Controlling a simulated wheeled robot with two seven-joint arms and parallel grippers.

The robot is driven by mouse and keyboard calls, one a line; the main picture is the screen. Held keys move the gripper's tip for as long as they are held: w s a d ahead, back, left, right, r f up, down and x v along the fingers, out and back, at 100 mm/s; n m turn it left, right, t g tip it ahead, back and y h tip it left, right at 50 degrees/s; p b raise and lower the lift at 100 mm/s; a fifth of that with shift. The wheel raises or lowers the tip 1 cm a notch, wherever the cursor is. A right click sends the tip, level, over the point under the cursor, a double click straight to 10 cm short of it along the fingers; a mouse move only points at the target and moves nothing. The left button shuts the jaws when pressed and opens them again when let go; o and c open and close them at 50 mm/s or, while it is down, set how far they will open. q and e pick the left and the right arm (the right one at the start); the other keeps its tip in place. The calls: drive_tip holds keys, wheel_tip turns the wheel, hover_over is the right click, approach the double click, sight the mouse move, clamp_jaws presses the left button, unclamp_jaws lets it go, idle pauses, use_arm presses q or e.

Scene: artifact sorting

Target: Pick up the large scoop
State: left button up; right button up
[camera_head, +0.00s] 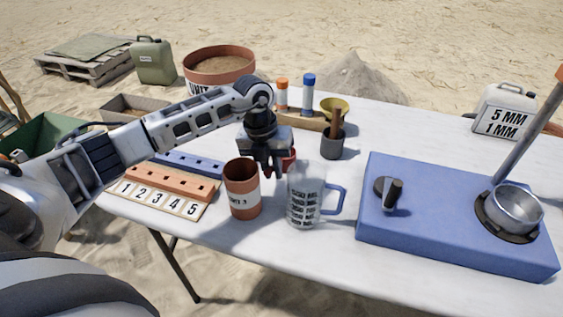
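My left gripper (266,174) points down over the table, left of that cup and just behind the brown labelled cup and the clear jug. A small red thing (290,160) shows partly behind the gripper; its shape is mostly hidden. Whether the fingers are open or shut is not clear. My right gripper is not in view.
The brown labelled cup (243,190) and clear jug (304,196) stand close in front of the gripper. A blue machine (400,232) with a metal pot (513,208) is at right. Numbered racks (160,180) lie left.

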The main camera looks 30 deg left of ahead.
use_arm(q)
drive_tip(key=shift+r, duration=0.1)
clamp_jaws()
wheel_tip(320, 180, up, 10)
drive_tip(key=shift+f, duration=0.1)
